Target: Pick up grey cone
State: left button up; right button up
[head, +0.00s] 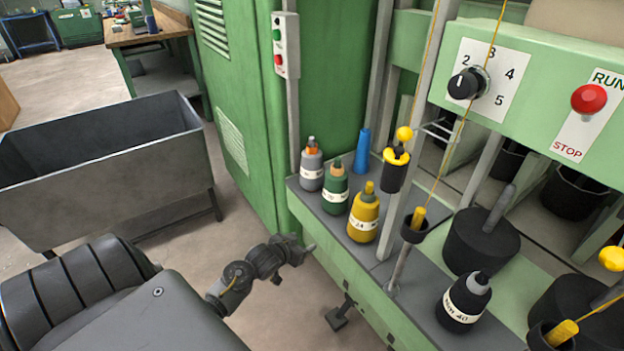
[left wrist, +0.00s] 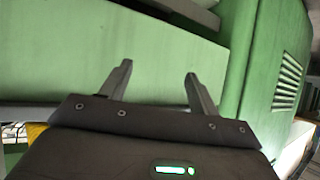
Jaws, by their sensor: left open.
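The grey cone (head: 312,168) stands upright at the back left of the machine's dark shelf, with a white label band and an orange-brown tip. My left gripper (head: 308,250) is below and in front of the shelf, apart from the cone. In the left wrist view my left gripper (left wrist: 158,85) shows two spread fingers with nothing between them, facing a green machine panel. The cone is not seen in the left wrist view. My right gripper is in neither view.
A green cone (head: 335,190), a yellow cone (head: 363,215) and a blue tube (head: 362,152) stand near the grey cone. A black cone (head: 464,302) is farther right. A green cabinet (head: 240,100) rises left of the shelf (head: 340,232). A grey bin (head: 100,170) stands on the floor.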

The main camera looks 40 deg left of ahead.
pick_arm(q)
notch_tip(320, 180, up, 11)
jog(key=w+a+t+b, duration=0.1)
jog(key=w+a+t, duration=0.1)
jog(key=w, duration=0.1)
jog(key=t, duration=0.4)
send_near(308, 153)
jog(key=w, duration=0.1)
jog(key=shift+n+y, duration=0.3)
jog(key=w, duration=0.5)
jog(key=shift+w+a+f, duration=0.15)
jog(key=shift+w+f, duration=0.05)
jog(key=shift+w, duration=0.15)
jog(key=shift+w+r, duration=0.1)
jog(key=shift+w, duration=0.35)
jog(key=w, duration=0.3)
jog(key=shift+w+a, duration=0.2)
jog(key=shift+w, duration=0.55)
jog(key=shift+r, duration=0.1)
grip_shut()
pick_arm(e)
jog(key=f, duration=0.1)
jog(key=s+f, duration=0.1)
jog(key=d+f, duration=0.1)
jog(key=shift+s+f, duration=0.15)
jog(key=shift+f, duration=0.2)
